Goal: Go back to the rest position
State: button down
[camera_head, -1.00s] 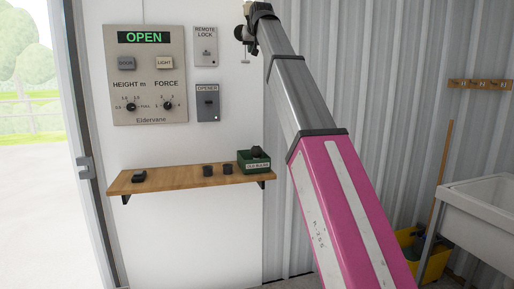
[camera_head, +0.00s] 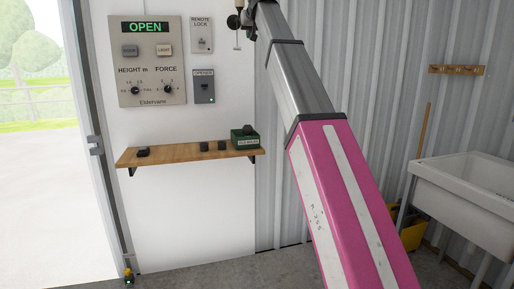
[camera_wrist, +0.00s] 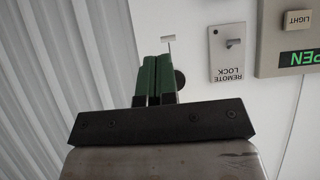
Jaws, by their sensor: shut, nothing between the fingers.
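My gripper (camera_wrist: 155,78) shows in the wrist view as two green fingers pressed together, with nothing between them. In the head view, my gripper (camera_head: 236,20) is a small dark shape at the top, at the end of my raised arm. It is in front of the white wall, just right of the remote lock plate (camera_head: 202,36). In the wrist view the picture is upside down, and the remote lock plate (camera_wrist: 229,54) is to the right of the fingers.
The control panel (camera_head: 150,88) reads OPEN. Below it, a wooden shelf (camera_head: 183,153) holds a green box (camera_head: 244,141) and small dark items. A white sink (camera_head: 465,185) and yellow bucket (camera_head: 412,236) stand at right. An open doorway (camera_head: 45,190) is at left.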

jog(key=w+d+f+g+h, duration=0.1)
jog(key=d+f, duration=0.2)
jog(key=f, duration=1.1)
jog(key=w+d+f+g, duration=0.2)
jog(key=f, duration=1.2)
jog(key=s+d+f+m+g, duration=0.1)
jog(key=s+d+f, duration=0.1)
jog(key=f, duration=0.6)
jog(key=s+d+f+h, duration=0.1)
jog(key=s+d+f, duration=0.1)
jog(key=f, duration=0.6)
jog(key=s+d+f+m+g, duration=0.1)
jog(key=s+d+f, duration=0.1)
jog(key=f, duration=0.7)
jog(key=s+d+f+g, duration=0.3)
jog(key=s+d+f, duration=0.2)
jog(key=s+f, duration=0.9)
jog(key=s+d+f+m+g+h, duration=0.1)
jog(key=s+d+f, duration=0.4)
jog(key=s+f, duration=0.9)
notch_tip(320, 180, down, 6)
jog(key=shift+d+g, duration=0.35)
jog(key=shift+g, duration=0.55)
